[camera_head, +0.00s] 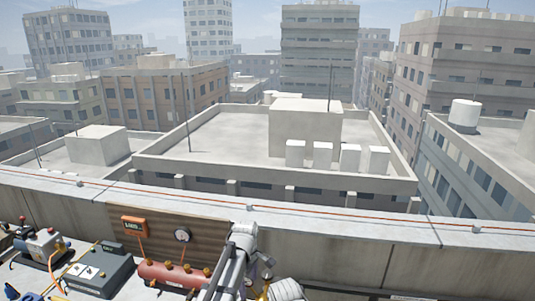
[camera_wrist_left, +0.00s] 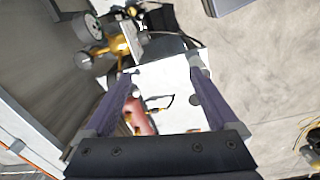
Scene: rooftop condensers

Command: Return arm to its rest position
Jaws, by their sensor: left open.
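My left arm (camera_head: 236,262) is raised at the bottom middle of the head view, in front of the wooden board and the parapet. My left gripper is partly hidden behind its own links there. In the left wrist view, my left gripper (camera_wrist_left: 160,70) has its two purple-grey fingers spread wide, with nothing held between them. Beyond the fingers lies a white surface with a red cylinder (camera_wrist_left: 138,113) and a thin black cable (camera_wrist_left: 160,104). My right arm and gripper are not in view.
A pump-like device (camera_head: 42,246) is farther left. The parapet (camera_head: 340,225) runs across behind.

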